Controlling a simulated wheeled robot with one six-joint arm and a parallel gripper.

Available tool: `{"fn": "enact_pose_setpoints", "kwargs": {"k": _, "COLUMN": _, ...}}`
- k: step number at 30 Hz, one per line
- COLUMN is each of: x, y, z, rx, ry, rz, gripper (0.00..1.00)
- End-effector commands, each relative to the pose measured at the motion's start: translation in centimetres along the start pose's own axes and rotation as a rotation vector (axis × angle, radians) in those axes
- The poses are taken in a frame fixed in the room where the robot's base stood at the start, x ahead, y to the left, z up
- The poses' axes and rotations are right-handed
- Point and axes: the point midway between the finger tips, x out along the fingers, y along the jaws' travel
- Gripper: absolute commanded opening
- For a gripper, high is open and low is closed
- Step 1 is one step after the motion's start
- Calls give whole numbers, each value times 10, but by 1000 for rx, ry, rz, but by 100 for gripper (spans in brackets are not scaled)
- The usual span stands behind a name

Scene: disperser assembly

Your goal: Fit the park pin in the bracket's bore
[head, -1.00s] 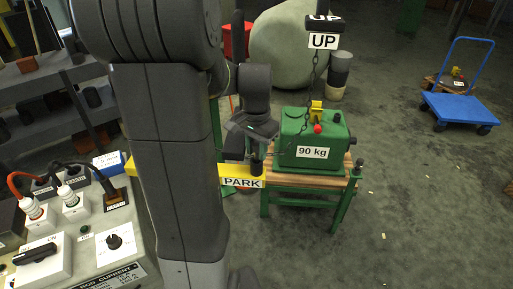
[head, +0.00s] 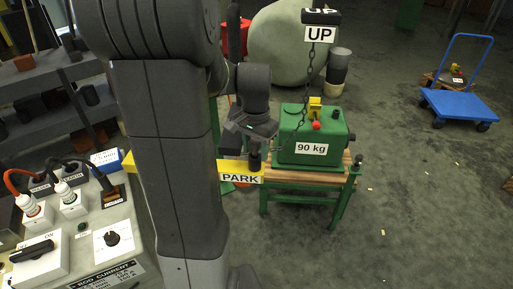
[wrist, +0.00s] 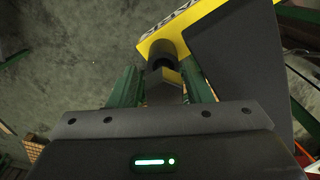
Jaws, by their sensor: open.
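The yellow bracket (head: 195,171) with a PARK label reaches right from behind my arm. In the wrist view its yellow end (wrist: 168,32) has a dark round opening. A dark upright cylinder, seemingly the park pin (head: 255,160), stands at that end in the head view. In the wrist view a dark stepped piece (wrist: 163,78) shows at the opening, between the fingers. I cannot tell how deep it sits. My gripper (wrist: 158,68) is open, its two green fingers apart on either side of this piece. In the head view my wrist partly hides the bracket's end.
A green 90 kg box (head: 312,135) stands on a green-legged wooden bench (head: 300,182) just right of the bracket. A chain (head: 303,92) hangs from the UP sign (head: 319,34). A control panel (head: 120,215) is at lower left. The floor at right is mostly clear.

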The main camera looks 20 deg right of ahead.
Motion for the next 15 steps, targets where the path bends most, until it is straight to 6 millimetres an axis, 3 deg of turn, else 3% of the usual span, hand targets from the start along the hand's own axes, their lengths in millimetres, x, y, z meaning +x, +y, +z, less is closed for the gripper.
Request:
{"fn": "enact_pose_setpoints", "kwargs": {"k": 11, "x": -2, "y": -3, "z": 0, "rx": -1, "ry": 2, "rz": -7, "gripper": 54}}
{"fn": "enact_pose_setpoints", "kwargs": {"k": 15, "x": -15, "y": -3, "z": -1, "rx": -1, "ry": 5, "rz": -9, "gripper": 54}}
